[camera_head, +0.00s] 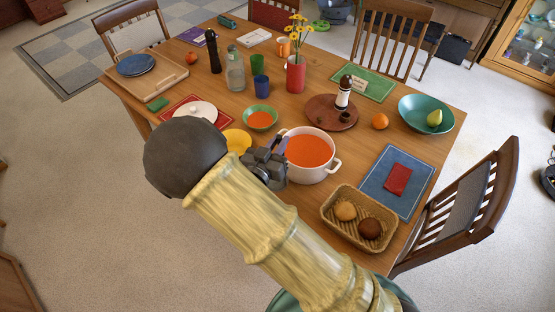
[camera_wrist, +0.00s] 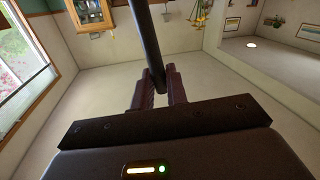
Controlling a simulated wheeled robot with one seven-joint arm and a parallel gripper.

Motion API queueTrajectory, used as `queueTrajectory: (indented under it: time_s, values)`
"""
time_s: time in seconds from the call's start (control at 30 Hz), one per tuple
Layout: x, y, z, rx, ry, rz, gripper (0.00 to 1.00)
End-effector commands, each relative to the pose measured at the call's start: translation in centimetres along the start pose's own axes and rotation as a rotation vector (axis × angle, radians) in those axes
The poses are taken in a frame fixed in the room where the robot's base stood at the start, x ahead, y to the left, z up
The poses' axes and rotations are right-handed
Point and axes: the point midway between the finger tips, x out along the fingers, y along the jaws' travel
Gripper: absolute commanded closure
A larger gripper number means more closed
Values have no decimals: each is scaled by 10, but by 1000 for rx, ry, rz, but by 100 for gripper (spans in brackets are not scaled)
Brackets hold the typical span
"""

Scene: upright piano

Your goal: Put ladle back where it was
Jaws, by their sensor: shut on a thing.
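My gripper (camera_head: 268,162) is beside the left rim of a white pot (camera_head: 309,174) of orange soup, partly hidden by my own arm. In the wrist view my gripper (camera_wrist: 158,92) is shut on a dark rod, which looks like the handle of the ladle (camera_wrist: 149,42). The rod runs up out of the top of that view. The ladle's bowl does not show in the wrist view, and I cannot make out the ladle clearly in the head view. A green bowl (camera_head: 260,118) with orange soup stands just behind my gripper.
A bread basket (camera_head: 338,222) stands front right. A blue mat (camera_head: 408,172) lies right.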

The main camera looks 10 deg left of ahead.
Motion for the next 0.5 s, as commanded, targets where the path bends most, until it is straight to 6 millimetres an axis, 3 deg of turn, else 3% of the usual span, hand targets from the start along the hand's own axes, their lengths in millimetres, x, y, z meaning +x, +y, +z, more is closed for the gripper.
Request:
queueTrajectory:
  time_s: [0.13,0.5]
  values:
    - [0,-2,11,0,2,0,100]
    - [0,-2,16,0,2,1,100]
